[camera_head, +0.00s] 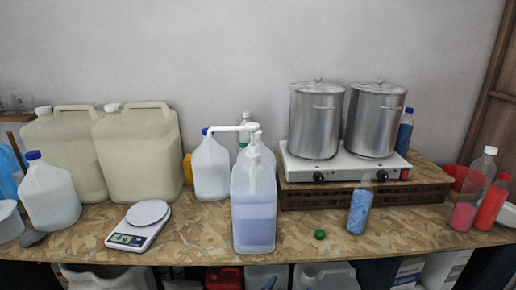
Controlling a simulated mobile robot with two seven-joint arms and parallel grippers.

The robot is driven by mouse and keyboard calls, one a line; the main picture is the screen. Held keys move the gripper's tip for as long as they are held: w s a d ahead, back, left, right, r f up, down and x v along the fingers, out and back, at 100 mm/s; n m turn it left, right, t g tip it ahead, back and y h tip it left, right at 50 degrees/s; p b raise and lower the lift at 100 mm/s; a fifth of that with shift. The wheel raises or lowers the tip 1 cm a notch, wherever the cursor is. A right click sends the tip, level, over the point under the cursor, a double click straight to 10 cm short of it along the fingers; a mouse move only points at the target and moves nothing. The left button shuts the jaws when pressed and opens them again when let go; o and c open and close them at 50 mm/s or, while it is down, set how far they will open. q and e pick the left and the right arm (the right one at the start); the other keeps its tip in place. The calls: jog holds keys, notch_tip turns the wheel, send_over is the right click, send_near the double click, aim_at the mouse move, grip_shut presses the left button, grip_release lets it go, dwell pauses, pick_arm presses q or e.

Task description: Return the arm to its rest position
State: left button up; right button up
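Neither of my arms nor grippers shows in the head view. On the wooden bench (190,240) a clear jug (254,215) of pale violet liquid stands front centre, with a white pump (252,150) on top. A blue bottle (360,211) stands upright to its right, and a green cap (319,234) lies on the bench between them.
Two steel pots (316,125) stand on a white hot plate (340,166) over a dark wooden crate (365,196). Large beige canisters (140,155) and a white scale (140,225) are at left. Bottles with red contents (490,205) stand at right. Bare bench lies at front right.

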jog(key=s+d+f+n+g+y, duration=0.15)
jog(key=s+f, duration=0.25)
jog(key=f, duration=0.4)
jog(key=s+d+f+g+y+p, duration=0.1)
jog(key=s+f+g+y, duration=0.15)
jog(key=f, duration=0.55)
jog(key=s+d+f+n+g+y, duration=0.15)
jog(key=s+f, duration=0.25)
jog(key=f, duration=0.4)
jog(key=s+f+m+g+y, duration=0.1)
jog(key=s+f+g, duration=0.3)
jog(key=s, duration=0.9)
jog(key=s+f+m+g+y+p, duration=0.1)
jog(key=s+f+g+y, duration=0.2)
jog(key=s, duration=1)
jog(key=shift+s+a+f+g, duration=0.25)
jog(key=shift+s+f+g, duration=0.05)
jog(key=shift+f+g, duration=0.5)
